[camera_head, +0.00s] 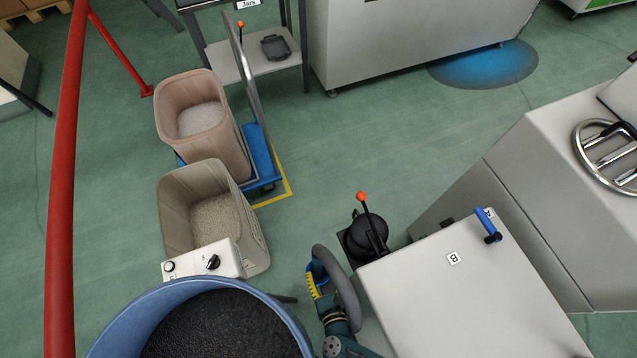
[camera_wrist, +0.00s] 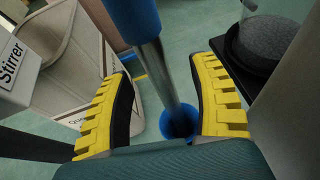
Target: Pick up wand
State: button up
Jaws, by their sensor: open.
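The wand, a metal tube with a blue upper part (camera_wrist: 133,18) and a blue ring at its other end, runs between the yellow fingers of my gripper (camera_wrist: 165,75) in the wrist view. The fingers are open, with space on both sides of the tube. In the head view my gripper (camera_head: 313,286) is low in the middle, between the blue drum and the white cabinet. A blue piece shows by its fingers there, and a thick grey hose curves beside it. Most of the wand is hidden in the head view.
A blue drum (camera_head: 128,326) with dark contents stands left of my gripper. A white control box (camera_head: 203,262) sits by a beige bin (camera_head: 176,211); another bin (camera_head: 168,98) stands on a blue trolley. A white cabinet (camera_head: 470,300) and a black round device (camera_head: 367,236) are close on the right.

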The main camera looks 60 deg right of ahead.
jog(key=x, duration=0.4)
jog(key=shift+w+a+r, duration=0.1)
jog(key=shift+w+r, duration=0.1)
jog(key=shift+w, duration=0.05)
grip_shut()
